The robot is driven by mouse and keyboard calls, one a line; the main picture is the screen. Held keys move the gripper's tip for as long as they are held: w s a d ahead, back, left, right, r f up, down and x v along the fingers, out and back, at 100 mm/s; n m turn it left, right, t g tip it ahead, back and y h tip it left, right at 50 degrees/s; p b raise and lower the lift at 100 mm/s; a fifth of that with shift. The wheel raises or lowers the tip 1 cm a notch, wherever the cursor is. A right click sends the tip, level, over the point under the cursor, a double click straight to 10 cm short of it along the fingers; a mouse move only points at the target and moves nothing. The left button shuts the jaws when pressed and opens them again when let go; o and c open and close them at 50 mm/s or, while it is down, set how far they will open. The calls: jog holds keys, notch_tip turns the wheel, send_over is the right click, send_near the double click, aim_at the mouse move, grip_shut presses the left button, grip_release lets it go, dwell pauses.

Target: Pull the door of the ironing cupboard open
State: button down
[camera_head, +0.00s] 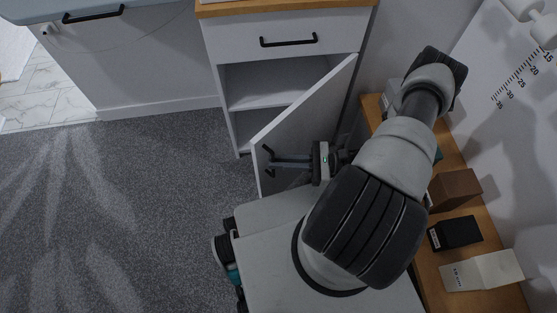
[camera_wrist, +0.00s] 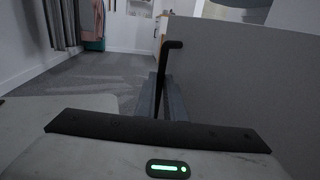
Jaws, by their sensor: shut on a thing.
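The ironing cupboard (camera_head: 229,105) is white with a wooden top. Its door (camera_head: 310,108) stands well open, swung out from the right side, and the shelved inside shows. In the wrist view the door (camera_wrist: 250,80) is a pale panel filling the right side. A black bar handle (camera_wrist: 174,44) is on the door's face. My gripper (camera_head: 277,162) is shut on this handle near the door's free edge. In the wrist view its fingers (camera_wrist: 171,98) close around the handle's bar, with the handle's upper end showing above them.
A drawer (camera_head: 335,33) with a black handle sits shut above the door. A wooden shelf (camera_head: 447,262) at the right carries a brown box (camera_head: 454,189), a black box (camera_head: 455,233) and a white box (camera_head: 482,271). Grey carpet (camera_head: 150,185) at the left is clear.

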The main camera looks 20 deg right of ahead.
jog(key=shift+w+d, duration=0.3)
jog(key=shift+d, duration=0.1)
jog(key=c, duration=2)
grip_release()
jog(key=shift+o, duration=0.7)
jog(key=shift+s+a, duration=0.1)
jog(key=v, duration=1.7)
jog(key=shift+s, duration=0.25)
jog(key=shift+c, duration=0.4)
